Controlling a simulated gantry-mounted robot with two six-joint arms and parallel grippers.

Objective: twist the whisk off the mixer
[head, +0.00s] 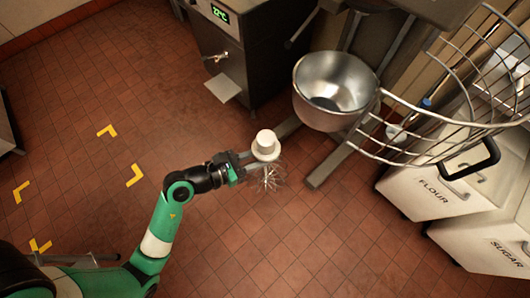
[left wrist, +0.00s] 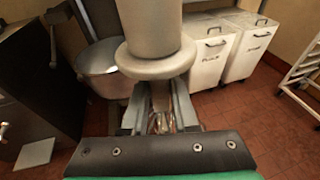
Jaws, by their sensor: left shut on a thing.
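My left gripper (head: 247,163) is shut on the whisk (head: 265,147) just below its pale collar. The whisk's thin wires (head: 268,179) hang below the fingers, over the open floor. In the head view nothing is attached to the top of the whisk, and it is apart from the mixer (head: 440,8). In the left wrist view the whisk's grey shank and wide collar (left wrist: 155,62) fill the upper middle, above my gripper (left wrist: 160,98). The mixer's steel bowl (head: 335,88) is up and right of the whisk. My right gripper is not in view.
The raised wire guard (head: 450,150) juts out right of the bowl. White flour (head: 440,192) and sugar (head: 495,240) bins stand at the right. A dark machine with a green display (head: 220,14) stands at the back. The tiled floor at left, with yellow corner marks, is clear.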

